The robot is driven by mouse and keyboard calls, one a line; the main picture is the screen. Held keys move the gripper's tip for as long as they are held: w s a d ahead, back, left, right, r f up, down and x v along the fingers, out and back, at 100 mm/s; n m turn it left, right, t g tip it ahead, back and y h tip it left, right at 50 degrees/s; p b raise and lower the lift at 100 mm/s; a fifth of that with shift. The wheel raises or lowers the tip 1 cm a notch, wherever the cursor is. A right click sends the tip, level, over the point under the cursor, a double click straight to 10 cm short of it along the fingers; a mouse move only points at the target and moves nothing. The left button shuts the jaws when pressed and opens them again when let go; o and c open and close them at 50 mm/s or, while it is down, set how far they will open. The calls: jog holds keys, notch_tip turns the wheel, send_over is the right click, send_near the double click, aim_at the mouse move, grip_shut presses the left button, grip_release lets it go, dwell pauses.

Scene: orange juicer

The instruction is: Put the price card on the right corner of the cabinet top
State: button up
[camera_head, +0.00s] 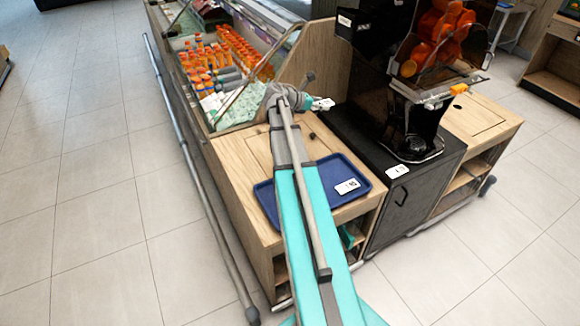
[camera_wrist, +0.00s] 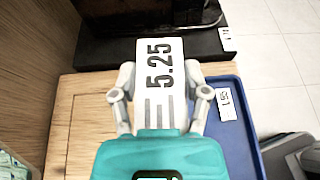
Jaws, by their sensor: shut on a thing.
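The card sits between the two fingers in the wrist view. In the head view my gripper (camera_head: 309,102) holds the card (camera_head: 323,104) above the back of the wooden cabinet top (camera_head: 232,165), close to the black cabinet (camera_head: 345,125) with the juicer. The wooden top also shows at the left of the wrist view (camera_wrist: 85,120). The card hides part of the black cabinet's edge there. I cannot tell the card's exact height.
A blue tray (camera_head: 265,196) lies on the wooden top with another card (camera_head: 347,187) on it. A further card (camera_head: 397,171) lies at the black cabinet's front edge. The dark orange juicer (camera_head: 410,75) stands behind. A chilled display of bottles (camera_head: 225,60) is at the left.

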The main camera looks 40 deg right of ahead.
jog(key=s+a+f+b, duration=0.2)
jog(key=a+f+b, duration=0.5)
jog(key=a, duration=0.2)
jog(key=s+a+f+b, duration=0.2)
jog(key=a+f+b, duration=0.4)
jog(key=a, duration=0.3)
jog(key=shift+f+b, duration=0.4)
jog(key=shift+f, duration=0.45)
jog(key=w+d+f+b, duration=0.1)
jog(key=w+f+b, duration=0.2)
jog(key=w, duration=0.1)
jog(key=w+d+f+b, duration=0.2)
jog(key=w+f+b, duration=0.1)
jog(key=w, duration=0.1)
jog(key=w+d+f+b, duration=0.2)
jog(key=w+f+b, duration=0.1)
jog(key=w, duration=0.1)
jog(key=shift+w, duration=0.15)
jog(key=shift+w+d+f+b, duration=0.1)
jog(key=shift+w+f+b, duration=0.35)
jog(key=shift+f+b, duration=1.55)
jog(key=shift+f, duration=0.05)
